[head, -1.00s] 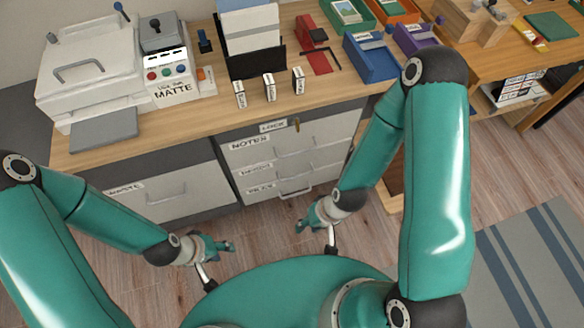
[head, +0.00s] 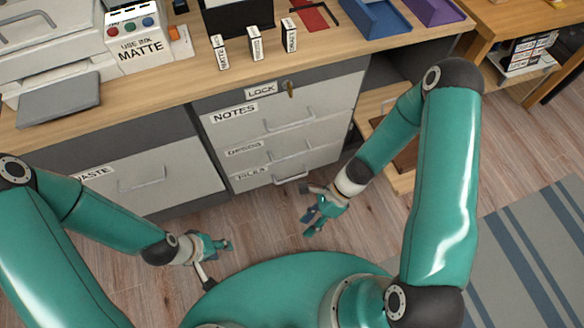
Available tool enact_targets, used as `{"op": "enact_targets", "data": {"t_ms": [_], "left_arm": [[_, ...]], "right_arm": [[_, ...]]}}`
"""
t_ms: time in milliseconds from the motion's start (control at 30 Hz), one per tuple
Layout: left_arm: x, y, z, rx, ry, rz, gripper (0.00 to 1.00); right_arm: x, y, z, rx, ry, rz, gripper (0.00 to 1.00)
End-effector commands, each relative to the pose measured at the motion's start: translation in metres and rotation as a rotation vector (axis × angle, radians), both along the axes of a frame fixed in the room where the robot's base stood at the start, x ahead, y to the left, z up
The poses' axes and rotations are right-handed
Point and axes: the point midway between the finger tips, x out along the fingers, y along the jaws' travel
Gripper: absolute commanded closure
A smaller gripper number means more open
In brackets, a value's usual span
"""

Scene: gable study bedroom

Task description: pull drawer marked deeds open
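The drawer marked DEEDS (head: 270,152) is the middle one of three labelled grey drawer fronts under the desk. It is shut, with a bar handle (head: 288,157) on its front. A key (head: 289,88) sits beside the LOCK label above the stack. My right gripper (head: 311,222) is open and empty, in front of the stack and below the handles in the picture, touching nothing that I can see. My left gripper (head: 229,244) is empty, low and left of it; its finger gap is too small to tell.
Above is the NOTES drawer (head: 250,128); below is another drawer (head: 255,183) with an unclear label. The WASTE drawer (head: 150,185) is at left. Small labelled boxes (head: 255,43) line the desk edge.

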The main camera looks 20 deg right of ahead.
Motion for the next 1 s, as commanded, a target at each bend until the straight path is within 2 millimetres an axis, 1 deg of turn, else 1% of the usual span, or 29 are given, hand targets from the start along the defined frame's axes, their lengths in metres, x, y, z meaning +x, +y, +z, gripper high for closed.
{"op": "enact_targets", "data": {"t_ms": [33,67,100,167,200,267,300,400,500,533,600,667,767,1000], "left_arm": [[0.000,0.000,-0.043,0.000,0.000,0.000,0.60],[0.000,0.000,-0.055,0.000,0.000,0.000,0.60],[0.000,0.000,-0.071,0.000,0.000,0.000,0.60],[0.000,0.000,-0.094,0.000,0.000,0.000,0.60],[0.000,0.000,-0.108,0.000,-0.001,0.000,0.60],[0.000,0.000,-0.127,0.000,-0.001,0.000,0.60],[0.000,0.000,-0.139,0.000,-0.001,0.000,0.60],[0.000,0.000,-0.160,0.000,-0.001,0.000,0.60],[0.000,0.000,-0.173,0.000,-0.001,0.000,0.60],[0.000,0.000,-0.175,0.000,-0.001,0.000,0.60],[0.000,0.000,-0.179,0.000,-0.001,0.000,0.60],[0.000,0.000,-0.181,0.000,-0.001,0.000,0.60],[0.000,0.000,-0.183,0.000,-0.001,0.000,0.60],[0.000,0.000,-0.194,0.000,-0.001,0.000,0.60]], "right_arm": [[0.015,0.002,-0.039,0.046,0.109,-0.190,0.63],[0.026,0.004,-0.047,0.080,0.178,-0.308,0.63],[0.042,0.005,-0.057,0.134,0.268,-0.460,0.63],[0.070,0.003,-0.070,0.226,0.396,-0.677,0.63],[0.090,-0.002,-0.077,0.296,0.478,-0.812,0.63],[0.119,-0.012,-0.085,0.408,0.585,-0.988,0.63],[0.138,-0.022,-0.089,0.484,0.647,-1.089,0.63],[0.176,-0.047,-0.094,0.665,0.770,-1.278,0.63],[0.201,-0.071,-0.095,0.804,0.850,-1.389,0.63],[0.206,-0.076,-0.095,0.836,0.866,-1.410,0.63],[0.214,-0.085,-0.094,0.888,0.893,-1.443,0.63],[0.219,-0.087,-0.093,0.915,0.905,-1.457,0.63],[0.227,-0.083,-0.092,0.927,0.912,-1.462,0.63],[0.249,-0.056,-0.098,0.923,0.911,-1.460,0.63]]}}
